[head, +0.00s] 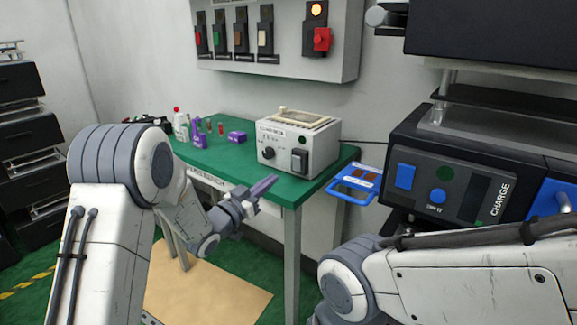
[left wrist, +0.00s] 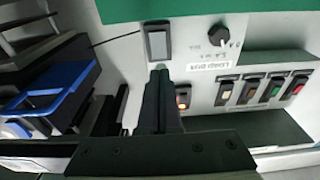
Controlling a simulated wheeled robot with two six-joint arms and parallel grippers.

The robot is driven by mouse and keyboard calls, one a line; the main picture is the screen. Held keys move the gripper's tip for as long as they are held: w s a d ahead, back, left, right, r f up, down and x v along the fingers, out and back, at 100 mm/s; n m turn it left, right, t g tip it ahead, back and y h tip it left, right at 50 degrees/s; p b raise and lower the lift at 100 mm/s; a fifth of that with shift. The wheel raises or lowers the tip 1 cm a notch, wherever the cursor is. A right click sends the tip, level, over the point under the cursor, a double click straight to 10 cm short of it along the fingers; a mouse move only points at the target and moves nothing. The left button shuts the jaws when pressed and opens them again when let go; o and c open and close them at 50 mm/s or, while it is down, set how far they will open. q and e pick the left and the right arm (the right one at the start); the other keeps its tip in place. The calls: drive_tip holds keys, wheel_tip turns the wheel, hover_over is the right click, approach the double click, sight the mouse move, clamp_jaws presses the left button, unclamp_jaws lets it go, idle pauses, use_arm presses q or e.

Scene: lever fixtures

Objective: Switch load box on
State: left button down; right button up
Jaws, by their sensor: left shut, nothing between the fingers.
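The load box (head: 298,139) is a whitish box standing on the right end of the green table. Its front has a label, a black knob (head: 267,153) and a dark rocker switch (head: 299,161). My left gripper (head: 268,183) is shut and empty, in front of the table edge, below and left of the switch in the head view. In the left wrist view, which is upside down, the shut fingertips (left wrist: 160,70) point toward the rocker switch (left wrist: 158,42), and the knob (left wrist: 218,37) is beside it. I cannot tell whether they touch. My right gripper is out of view.
A wall panel (head: 280,66) with several coloured switches, a lit orange lamp and a red lever hangs above. Small bottles and purple items are on the table's left. A dark charge unit (head: 450,180) and a blue-framed item (head: 356,186) are at right.

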sight(295, 160)
use_arm(q)
drive_tip(key=x, duration=0.9)
